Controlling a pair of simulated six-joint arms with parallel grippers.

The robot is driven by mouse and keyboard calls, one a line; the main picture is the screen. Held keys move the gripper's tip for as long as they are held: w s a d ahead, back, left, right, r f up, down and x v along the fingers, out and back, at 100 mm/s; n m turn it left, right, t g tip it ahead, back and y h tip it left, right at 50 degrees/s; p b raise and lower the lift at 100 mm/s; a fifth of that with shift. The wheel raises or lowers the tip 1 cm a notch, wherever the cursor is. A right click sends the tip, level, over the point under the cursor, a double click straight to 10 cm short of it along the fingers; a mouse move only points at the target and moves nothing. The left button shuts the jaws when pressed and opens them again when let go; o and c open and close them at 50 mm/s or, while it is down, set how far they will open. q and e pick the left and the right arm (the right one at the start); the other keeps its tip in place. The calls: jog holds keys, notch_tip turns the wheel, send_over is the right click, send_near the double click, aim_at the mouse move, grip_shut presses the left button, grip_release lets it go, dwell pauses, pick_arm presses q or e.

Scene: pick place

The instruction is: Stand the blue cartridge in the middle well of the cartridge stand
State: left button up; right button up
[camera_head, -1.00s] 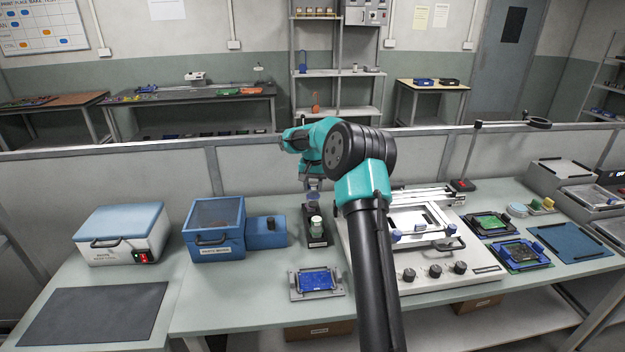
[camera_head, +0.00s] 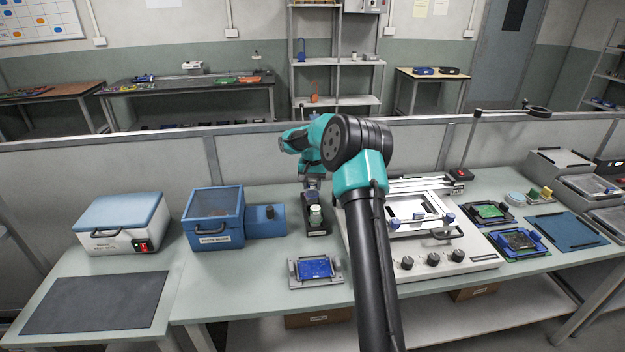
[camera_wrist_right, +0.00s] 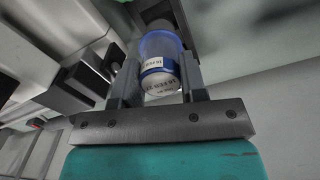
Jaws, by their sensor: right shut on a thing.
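My right gripper (camera_head: 312,184) is shut on the blue cartridge (camera_wrist_right: 158,47), which has a pale, labelled end between the fingers in the right wrist view. In the head view the cartridge is small and dark, at the black cartridge stand (camera_head: 318,229), behind a white-capped cartridge (camera_head: 316,214) that stands in the front well. I cannot tell whether the blue cartridge's lower end is inside a well. The gripper and cartridge hide the rear of the stand. My left gripper is not in view.
A blue lidded box (camera_head: 213,208) stands left of the stand and a white printer-like machine (camera_head: 425,255) right of it. A blue board in a metal fixture (camera_head: 315,268) lies in front. A dark mat (camera_head: 97,303) lies at the left front.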

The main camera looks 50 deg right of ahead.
aim_at(313, 194)
jog(key=shift+f, duration=1)
jog(key=shift+f, duration=1.35)
dwell(1.5)
jog(key=o, duration=1.2)
jog(key=shift+c, duration=0.2)
jog(key=c, duration=0.4)
jog(key=shift+r, duration=3.5)
